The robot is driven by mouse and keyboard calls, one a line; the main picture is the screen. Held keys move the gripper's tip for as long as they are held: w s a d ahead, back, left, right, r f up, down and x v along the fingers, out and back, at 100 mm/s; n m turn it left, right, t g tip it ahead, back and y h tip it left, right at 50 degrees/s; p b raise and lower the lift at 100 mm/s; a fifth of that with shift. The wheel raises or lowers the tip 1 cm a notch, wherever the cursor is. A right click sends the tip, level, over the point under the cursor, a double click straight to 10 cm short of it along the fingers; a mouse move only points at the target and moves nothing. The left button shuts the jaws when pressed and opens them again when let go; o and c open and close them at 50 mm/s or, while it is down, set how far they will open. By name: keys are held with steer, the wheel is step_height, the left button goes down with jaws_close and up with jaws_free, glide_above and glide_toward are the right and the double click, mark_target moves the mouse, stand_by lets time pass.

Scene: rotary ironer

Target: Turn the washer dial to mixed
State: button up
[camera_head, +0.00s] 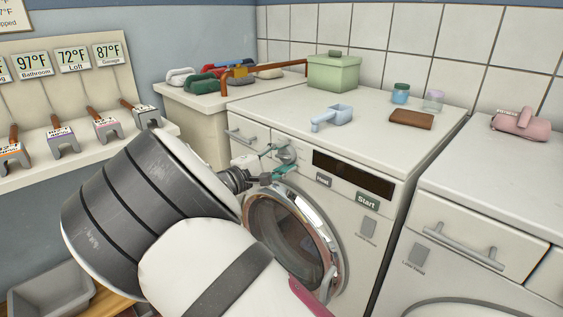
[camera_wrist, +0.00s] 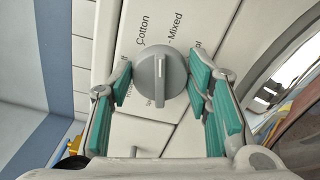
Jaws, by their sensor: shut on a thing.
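The washer (camera_head: 334,231) stands in the middle of the head view. Its round grey dial (camera_head: 287,153) is on the front panel, partly behind my gripper (camera_head: 268,172). In the wrist view the dial (camera_wrist: 160,65) sits between the teal-padded fingers of my gripper (camera_wrist: 159,82), which is shut on it. The dial's raised ridge and pale line run up and down in that picture. The labels Cotton (camera_wrist: 141,28) and Mixed (camera_wrist: 175,27) stand above the dial. Other labels beside it are partly hidden by the fingers. I cannot tell which label the dial points to.
The Start button (camera_head: 367,201), Heat button (camera_head: 323,180) and dark display (camera_head: 352,174) lie right of the dial. The round door (camera_head: 290,237) is below. A blue scoop (camera_head: 332,117), green box (camera_head: 333,73) and brown block (camera_head: 411,119) are on top.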

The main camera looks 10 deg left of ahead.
steer(key=shift+f+m+b, duration=0.15)
steer(key=shift+m+b, duration=0.7)
steer(key=shift+m, duration=0.75)
steer(key=o, duration=1.1)
steer(key=shift+o, duration=0.2)
steer(key=shift+s, duration=0.1)
steer(key=v, duration=1.1)
steer(key=shift+s+a, duration=0.3)
steer(key=shift+s+a, duration=0.1)
